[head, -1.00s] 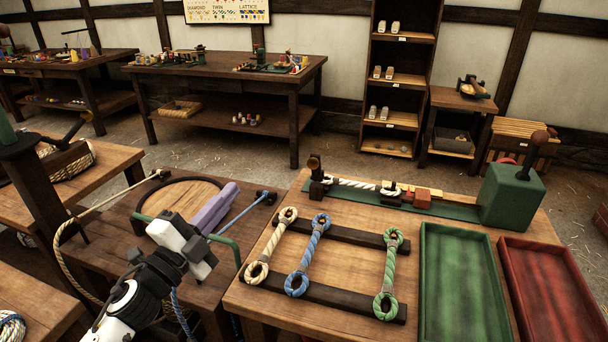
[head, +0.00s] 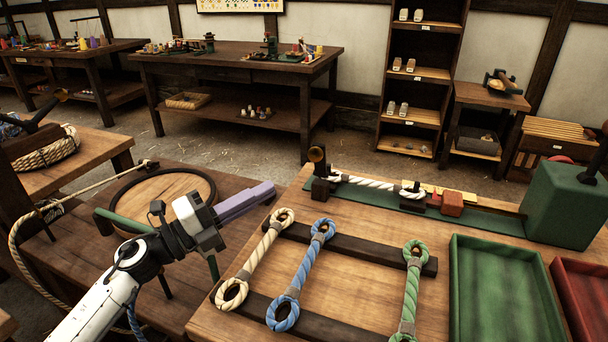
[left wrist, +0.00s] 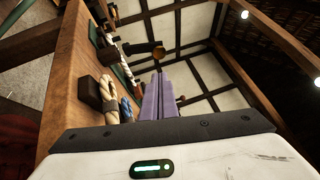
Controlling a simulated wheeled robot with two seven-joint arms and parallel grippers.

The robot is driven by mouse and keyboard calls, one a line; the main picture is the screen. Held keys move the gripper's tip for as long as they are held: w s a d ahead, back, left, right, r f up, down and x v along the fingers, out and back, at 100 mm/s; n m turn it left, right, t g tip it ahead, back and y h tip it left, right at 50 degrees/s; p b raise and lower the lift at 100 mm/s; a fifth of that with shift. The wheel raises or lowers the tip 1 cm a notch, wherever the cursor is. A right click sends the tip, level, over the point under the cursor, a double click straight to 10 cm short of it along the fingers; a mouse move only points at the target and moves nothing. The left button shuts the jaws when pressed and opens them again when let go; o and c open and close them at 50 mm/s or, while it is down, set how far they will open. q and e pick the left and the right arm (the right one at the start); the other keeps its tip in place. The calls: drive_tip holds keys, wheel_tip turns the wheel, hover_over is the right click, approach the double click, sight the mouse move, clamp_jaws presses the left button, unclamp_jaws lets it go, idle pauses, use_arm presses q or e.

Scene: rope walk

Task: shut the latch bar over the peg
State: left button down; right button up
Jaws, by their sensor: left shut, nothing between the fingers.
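A dark upright bar with a brown round knob (head: 316,155), which looks like the latch bar, stands at the left end of the green bed (head: 470,222). It appears raised. A white twisted rope (head: 378,186) runs right from a dark block (head: 322,190) beside it. I cannot make out the peg clearly. My left gripper (head: 271,188) has purple fingers, shut and empty, pointing right to the left of the bar and apart from it. In the left wrist view the shut fingers (left wrist: 163,85) point towards the brown knob (left wrist: 158,53). My right gripper does not show.
Cream (head: 257,257), blue (head: 301,272) and green (head: 411,290) looped ropes lie across dark rails in front. A green tray (head: 500,295) and a red tray (head: 585,290) are at right. A green box (head: 565,205) stands behind them.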

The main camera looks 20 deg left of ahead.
use_arm(q)
drive_tip(key=shift+s+r, duration=0.1)
drive_tip(key=p+x, duration=0.1)
drive_tip(key=x, duration=0.8)
drive_tip(key=shift+w+d+r, duration=0.1)
drive_tip(key=shift+w+d, duration=0.2)
drive_tip(key=shift+w, duration=0.1)
